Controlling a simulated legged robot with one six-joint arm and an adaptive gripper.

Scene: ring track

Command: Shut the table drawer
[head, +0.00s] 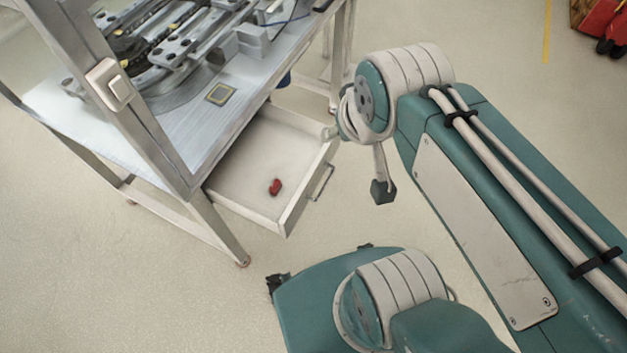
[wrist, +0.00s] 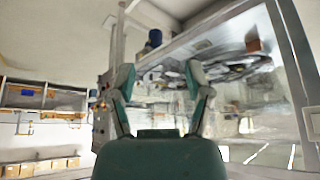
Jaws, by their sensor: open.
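The table drawer (head: 240,180) stands pulled out from under the metal table (head: 190,150) in the head view. Its light front panel (head: 308,190) carries a bar handle (head: 322,182) and faces right. A small red object (head: 275,187) lies on the drawer floor. My gripper (wrist: 159,76) shows in the wrist view with its two teal fingers spread apart and nothing between them. In the head view my arm reaches in from the right, close to the drawer's far front corner. I cannot tell whether it touches the drawer. I cannot make out the drawer in the wrist view.
Metal machine parts (head: 185,45) cover the table's back. A table post with a white switch box (head: 109,85) stands at the left. Floor right of the drawer front is clear up to my arm. Shelves with boxes (wrist: 45,110) show left in the wrist view.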

